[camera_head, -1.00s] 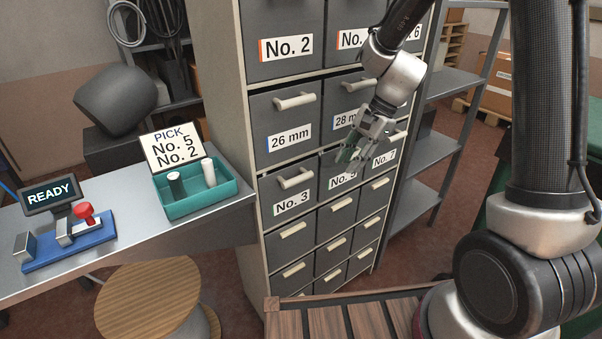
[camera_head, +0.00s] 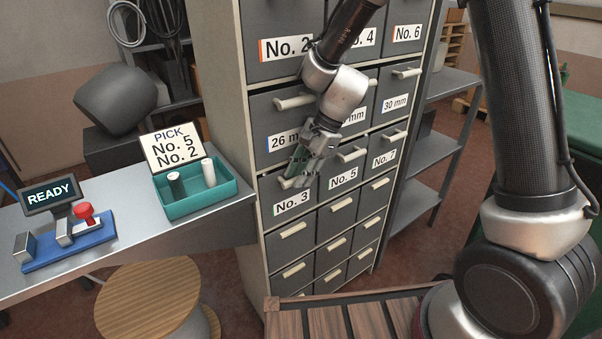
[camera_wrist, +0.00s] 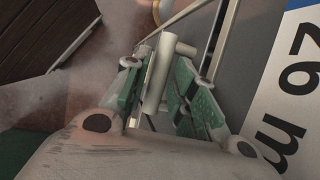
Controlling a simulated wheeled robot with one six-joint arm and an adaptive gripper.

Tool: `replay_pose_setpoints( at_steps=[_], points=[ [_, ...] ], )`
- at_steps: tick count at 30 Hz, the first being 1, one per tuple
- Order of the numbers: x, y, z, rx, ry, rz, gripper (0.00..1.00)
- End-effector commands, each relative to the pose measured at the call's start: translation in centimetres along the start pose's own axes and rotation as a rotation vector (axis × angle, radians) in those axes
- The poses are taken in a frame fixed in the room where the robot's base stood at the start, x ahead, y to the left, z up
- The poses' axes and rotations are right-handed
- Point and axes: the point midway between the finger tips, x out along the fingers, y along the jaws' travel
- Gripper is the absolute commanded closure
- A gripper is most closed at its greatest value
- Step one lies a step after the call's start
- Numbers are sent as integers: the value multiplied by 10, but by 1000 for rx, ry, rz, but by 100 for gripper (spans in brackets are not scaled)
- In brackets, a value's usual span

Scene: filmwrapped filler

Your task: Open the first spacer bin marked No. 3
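The grey No. 3 bin (camera_head: 305,207) is shut in the left column of the cabinet, below the 26 mm drawer. It has a green-marked label and a pale bar handle (camera_head: 284,184). My gripper (camera_head: 297,171) is at this handle and hides part of it. In the wrist view the pale handle (camera_wrist: 157,75) lies between the two green finger pads, nearer the left pad. A gap shows between the handle and the right pad. My gripper (camera_wrist: 165,82) is open around the handle. Whether the left pad touches it I cannot tell.
The No. 5 bin (camera_head: 341,190) stands right of it, with small unlabelled drawers (camera_head: 295,248) below. A bench at left holds a teal tray (camera_head: 203,205), a pick sign (camera_head: 172,147) and a READY display (camera_head: 52,194). A wooden slatted surface (camera_head: 330,318) lies in front.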

Motion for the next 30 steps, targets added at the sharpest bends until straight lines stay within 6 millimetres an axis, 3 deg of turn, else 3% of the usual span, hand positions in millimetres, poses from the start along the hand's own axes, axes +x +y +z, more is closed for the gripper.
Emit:
replay_pose_setpoints(
  at_steps=[6,11,30],
  points=[
    [0,0,0,-1,0,0,74],
    [0,0,0,-1,0,0,100],
    [3,10,-2,0,1,2,100]
  ],
)
